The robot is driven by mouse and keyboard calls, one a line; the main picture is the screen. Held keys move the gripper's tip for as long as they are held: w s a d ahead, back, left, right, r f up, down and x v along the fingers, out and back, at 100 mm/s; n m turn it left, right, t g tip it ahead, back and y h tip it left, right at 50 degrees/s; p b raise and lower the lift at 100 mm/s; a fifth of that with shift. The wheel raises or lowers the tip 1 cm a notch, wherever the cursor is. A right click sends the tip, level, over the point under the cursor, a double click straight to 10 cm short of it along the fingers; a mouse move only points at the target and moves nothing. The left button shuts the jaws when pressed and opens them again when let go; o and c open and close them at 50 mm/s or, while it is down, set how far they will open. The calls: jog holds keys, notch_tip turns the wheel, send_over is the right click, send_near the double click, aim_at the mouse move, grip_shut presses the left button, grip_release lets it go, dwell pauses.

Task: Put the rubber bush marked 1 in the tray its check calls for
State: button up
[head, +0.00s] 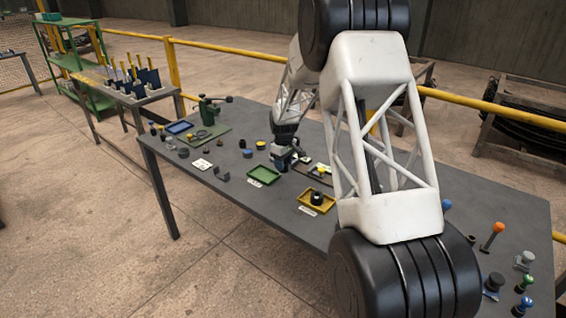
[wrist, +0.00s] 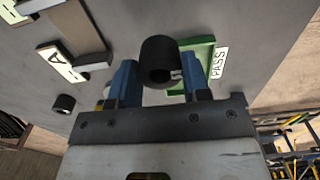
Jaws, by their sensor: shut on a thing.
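My gripper (wrist: 158,78) is shut on a black, hollow, cylindrical rubber bush (wrist: 157,52), held between its two blue fingers in the wrist view. A small pale mark shows on the bush's side, but I cannot read a number. A green tray (wrist: 208,50) with a PASS label lies below and beyond the bush, partly hidden by it and a finger. In the head view my gripper (head: 284,161) is over the table just behind the green tray (head: 263,175). A yellow tray (head: 317,201) to the right holds a black bush (head: 317,197); its label is unreadable.
Another small black part (wrist: 64,103) lies nearby. Several coloured knobs stand at the right.

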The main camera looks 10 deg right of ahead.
dwell(0.6)
jog(key=shift+s+a+r, duration=0.15)
jog(key=shift+s+a, duration=0.1)
jog(key=shift+s, duration=0.15)
jog(key=s+a, duration=0.1)
jog(key=s, duration=0.2)
jog(key=s+a, duration=0.2)
jog(key=s, duration=0.2)
jog(key=s+a, duration=0.2)
jog(key=s, duration=0.2)
jog(key=shift+s+r, duration=0.2)
jog(key=shift+s, duration=0.05)
jog(key=shift+w, duration=0.15)
send_over(264, 176)
jog(key=shift+f, duration=0.75)
jog(key=shift+f, duration=0.1)
jog(key=shift+f, duration=1.65)
jog(key=shift+f, duration=0.15)
